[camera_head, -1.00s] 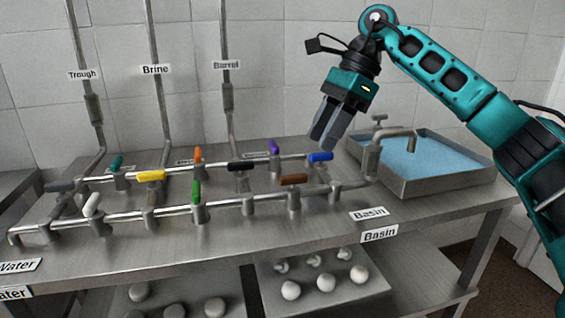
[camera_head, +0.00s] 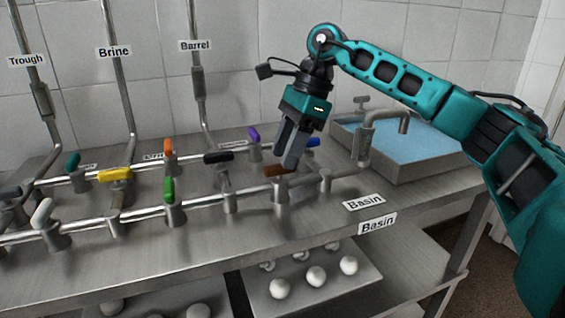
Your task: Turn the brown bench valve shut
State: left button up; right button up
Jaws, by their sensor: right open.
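The brown valve handle (camera_head: 274,171) sits on the front pipe of the bench. It lies roughly along the pipe, and its right part is hidden behind the fingers. My right gripper (camera_head: 288,162) points down with its grey fingers just above and in front of the brown handle. It is open; I cannot tell whether the fingers touch the handle or stand around it. My left gripper is out of view.
The blue handle (camera_head: 313,142) is close behind and right of the fingers. The purple handle (camera_head: 254,136) and black handle (camera_head: 218,157) stand to the left. A faucet (camera_head: 365,138) and a water-filled basin (camera_head: 431,176) are on the right.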

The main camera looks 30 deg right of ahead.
aim_at(280, 169)
jog(key=shift+x, duration=1.1)
grip_shut()
